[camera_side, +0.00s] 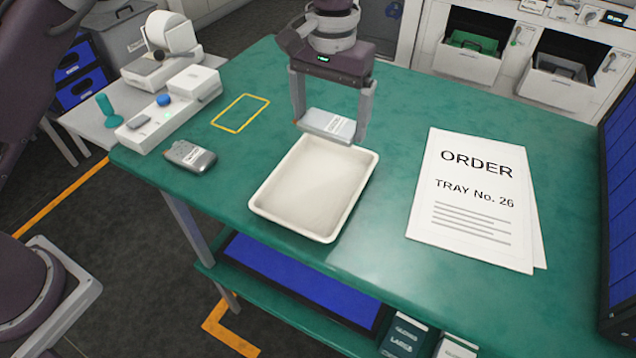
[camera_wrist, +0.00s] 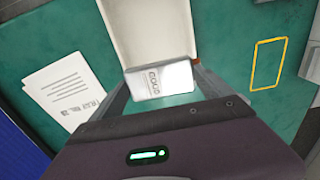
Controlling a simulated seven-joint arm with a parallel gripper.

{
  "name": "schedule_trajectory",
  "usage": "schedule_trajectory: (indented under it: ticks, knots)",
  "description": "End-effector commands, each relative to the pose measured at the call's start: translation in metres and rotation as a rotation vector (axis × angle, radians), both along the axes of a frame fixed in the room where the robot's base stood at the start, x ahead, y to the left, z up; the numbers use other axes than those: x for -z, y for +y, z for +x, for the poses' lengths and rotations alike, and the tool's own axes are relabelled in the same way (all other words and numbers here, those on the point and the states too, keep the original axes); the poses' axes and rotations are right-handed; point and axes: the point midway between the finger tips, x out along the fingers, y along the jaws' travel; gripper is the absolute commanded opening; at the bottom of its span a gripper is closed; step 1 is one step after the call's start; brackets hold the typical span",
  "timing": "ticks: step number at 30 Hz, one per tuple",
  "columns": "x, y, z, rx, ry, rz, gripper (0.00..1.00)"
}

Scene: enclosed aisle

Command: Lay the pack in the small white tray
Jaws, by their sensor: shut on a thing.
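The pack (camera_side: 328,125) is a small light grey block with a printed label. My gripper (camera_side: 330,128) is shut on it, with a finger at each end. In the side view it is held above the far edge of the small white tray (camera_side: 262,208). The tray is shallow, rectangular and empty, on the green table. In the wrist view the pack (camera_wrist: 160,81) lies between the fingers, and the tray (camera_wrist: 150,25) extends beyond it. The gap between pack and tray is hard to judge.
Order sheets (camera_side: 470,195) lie right of the tray. A grey device (camera_side: 190,156) lies to its left, near the table edge. A yellow outline (camera_side: 241,112) marks bare table. A white machine (camera_side: 170,110) stands at the far left.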

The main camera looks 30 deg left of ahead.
Motion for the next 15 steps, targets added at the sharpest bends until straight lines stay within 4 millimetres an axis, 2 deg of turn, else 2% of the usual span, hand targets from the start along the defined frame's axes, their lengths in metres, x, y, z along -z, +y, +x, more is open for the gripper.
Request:
schedule_trajectory:
  ticks: [6,12,15]
  knots:
    - [0.047,-0.002,-0.001,-0.002,0.005,0.003,0.4]
    - [0.084,-0.002,-0.001,-0.001,0.003,0.002,0.4]
    - [0.096,-0.002,0.0,-0.001,0.0,0.002,0.4]
